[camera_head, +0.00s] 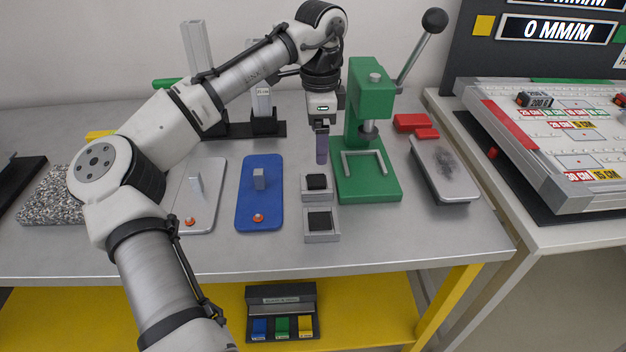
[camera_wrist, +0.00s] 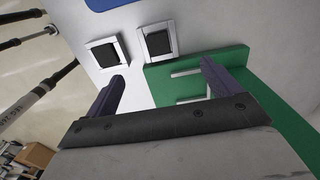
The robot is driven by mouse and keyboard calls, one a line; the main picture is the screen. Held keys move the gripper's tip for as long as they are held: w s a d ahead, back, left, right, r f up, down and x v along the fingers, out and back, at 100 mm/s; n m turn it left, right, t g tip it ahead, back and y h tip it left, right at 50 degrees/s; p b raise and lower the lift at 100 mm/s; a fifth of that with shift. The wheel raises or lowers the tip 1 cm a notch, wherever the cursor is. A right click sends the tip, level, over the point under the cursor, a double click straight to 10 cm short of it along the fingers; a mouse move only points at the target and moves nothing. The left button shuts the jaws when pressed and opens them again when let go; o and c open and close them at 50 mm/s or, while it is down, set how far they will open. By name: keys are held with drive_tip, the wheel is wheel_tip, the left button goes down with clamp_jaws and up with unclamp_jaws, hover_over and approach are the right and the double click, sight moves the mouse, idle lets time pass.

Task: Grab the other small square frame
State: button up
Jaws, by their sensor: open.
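Two small square frames, light grey with dark centres, lie on the table left of the green press (camera_head: 372,190). The farther frame (camera_head: 318,196) is beside the press base; the nearer frame (camera_head: 322,238) is just in front of it. In the wrist view, the frame by the green base (camera_wrist: 142,43) is right of the other frame (camera_wrist: 92,46). My gripper (camera_head: 322,152) is above and behind the farther frame, pointing down. In the wrist view its purple fingers (camera_wrist: 162,76) are apart, with nothing between them. It touches neither frame.
The press lever rises at the right. A blue plate (camera_head: 246,205) and a grey plate (camera_head: 207,215) lie to the left. A silver tray (camera_head: 440,165) and red blocks (camera_head: 412,122) lie right of the press. The table's front strip is clear.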

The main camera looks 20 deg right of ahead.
hover_over(315, 179)
drive_tip(key=f, duration=0.6)
drive_tip(key=shift+s+d+f, duration=0.2)
drive_tip(key=shift+d+f, duration=0.05)
drive_tip(key=shift+d, duration=0.1)
drive_tip(key=shift+w+a+f+p, duration=0.15)
drive_tip(key=shift+f+p, duration=0.3)
drive_tip(key=shift+f, duration=0.9)
drive_tip(key=shift+w+a+f+p, duration=0.1)
drive_tip(key=shift+a+f+p, duration=0.25)
drive_tip(key=shift+f, duration=0.95)
drive_tip(key=shift+d, duration=0.1)
drive_tip(key=shift+c, duration=0.3)
